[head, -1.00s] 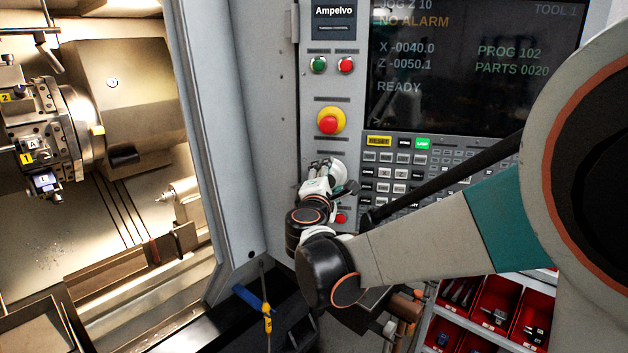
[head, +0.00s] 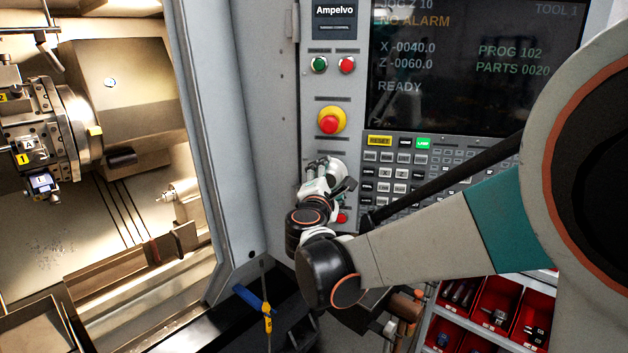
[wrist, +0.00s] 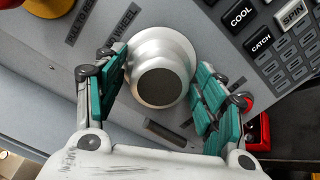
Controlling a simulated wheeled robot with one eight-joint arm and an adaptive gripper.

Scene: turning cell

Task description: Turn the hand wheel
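The hand wheel (wrist: 160,75) is a silver round knob with a dark face, in the upper middle of the wrist view. It sits on the grey control panel (wrist: 55,85). In the head view my gripper (head: 325,167) is at the panel below the emergency stop and hides most of the wheel. The screen (head: 470,65) reads Z -0060.0, X -0040.0, NO ALARM and READY.
A red-and-yellow emergency stop (head: 331,121) is just above my gripper. A small red button (head: 342,218) is just below it, and keys (head: 400,173) lie to the right. The lathe's turret (head: 30,145) is at the left, past the door frame (head: 215,150).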

